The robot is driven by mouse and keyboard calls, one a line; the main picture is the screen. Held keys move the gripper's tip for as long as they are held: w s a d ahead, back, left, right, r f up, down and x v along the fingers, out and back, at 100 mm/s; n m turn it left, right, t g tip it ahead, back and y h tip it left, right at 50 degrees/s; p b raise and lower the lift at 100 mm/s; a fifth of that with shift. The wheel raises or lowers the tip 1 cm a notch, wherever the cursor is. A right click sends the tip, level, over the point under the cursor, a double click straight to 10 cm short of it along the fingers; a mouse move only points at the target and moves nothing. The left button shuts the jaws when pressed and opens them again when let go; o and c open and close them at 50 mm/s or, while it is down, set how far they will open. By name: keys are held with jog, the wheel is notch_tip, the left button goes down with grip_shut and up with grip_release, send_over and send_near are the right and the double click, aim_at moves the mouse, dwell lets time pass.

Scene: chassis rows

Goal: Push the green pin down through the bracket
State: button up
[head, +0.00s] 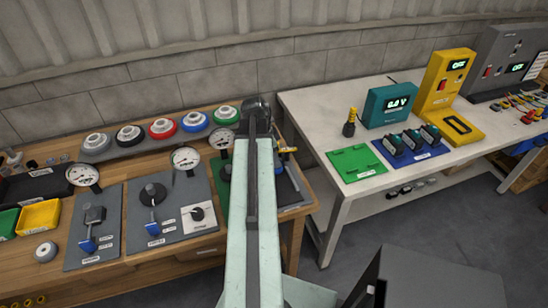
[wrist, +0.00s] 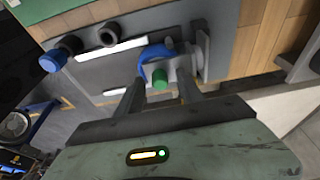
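In the wrist view the green pin (wrist: 160,78) shows as a short green end at the grey bracket (wrist: 184,70). A blue curved part (wrist: 155,56) sits right behind it. My gripper (wrist: 161,88) is open, with one dark finger on each side of the green pin. I see a gap between the pin and each finger; whether either touches the bracket I cannot tell. In the head view my own arm covers the pin, the bracket and my gripper.
The bracket is on a grey plate (wrist: 100,68) with a blue-capped round part (wrist: 53,61) and dark rings. In the head view, gauges and knob panels (head: 170,215) fill the wooden bench to the left. A white table (head: 330,108) with devices stands right, beyond a floor gap.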

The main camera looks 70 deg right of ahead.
jog(key=shift+r, duration=0.15)
jog(key=p+v, duration=0.7)
jog(key=shift+r, duration=0.2)
jog(key=shift+w, duration=0.1)
jog(key=shift+a, duration=0.1)
